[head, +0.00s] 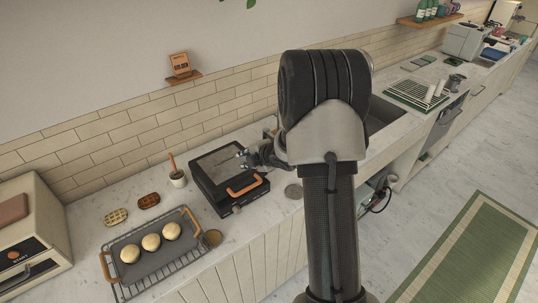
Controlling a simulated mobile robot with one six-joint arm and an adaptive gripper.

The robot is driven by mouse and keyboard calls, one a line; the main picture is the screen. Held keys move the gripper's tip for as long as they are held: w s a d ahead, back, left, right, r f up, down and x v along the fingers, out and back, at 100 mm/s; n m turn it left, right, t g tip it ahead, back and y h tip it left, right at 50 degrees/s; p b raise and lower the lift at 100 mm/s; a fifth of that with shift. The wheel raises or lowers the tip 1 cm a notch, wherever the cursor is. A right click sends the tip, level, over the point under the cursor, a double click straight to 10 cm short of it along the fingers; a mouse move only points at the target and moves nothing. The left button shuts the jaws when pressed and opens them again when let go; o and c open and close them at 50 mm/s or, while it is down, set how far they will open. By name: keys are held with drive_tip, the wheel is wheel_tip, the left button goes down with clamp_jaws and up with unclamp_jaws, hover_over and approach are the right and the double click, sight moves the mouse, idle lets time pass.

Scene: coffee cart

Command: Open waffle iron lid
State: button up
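The waffle iron (207,186) is a black box on the counter, in the middle of the head view. Its lid (213,160) looks shut, lying flat on the base. An orange handle (243,188) sticks out at the lid's front edge. My gripper (243,158) is over the right part of the lid, behind the handle and apart from it. Its fingers look spread with nothing between them. Its height above the lid is hard to judge. My arm hides the counter to the right of the iron.
A cup with a utensil (177,179) stands left of the iron. Two waffles (148,201) lie on the counter. A tray with dough balls (186,255) is at the front left. A tiled wall (130,140) runs behind.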

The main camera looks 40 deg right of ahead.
drive_tip(key=p+v, duration=0.5)
drive_tip(key=v, duration=1)
drive_tip(key=shift+s+f, duration=0.15)
idle(0.7)
idle(0.7)
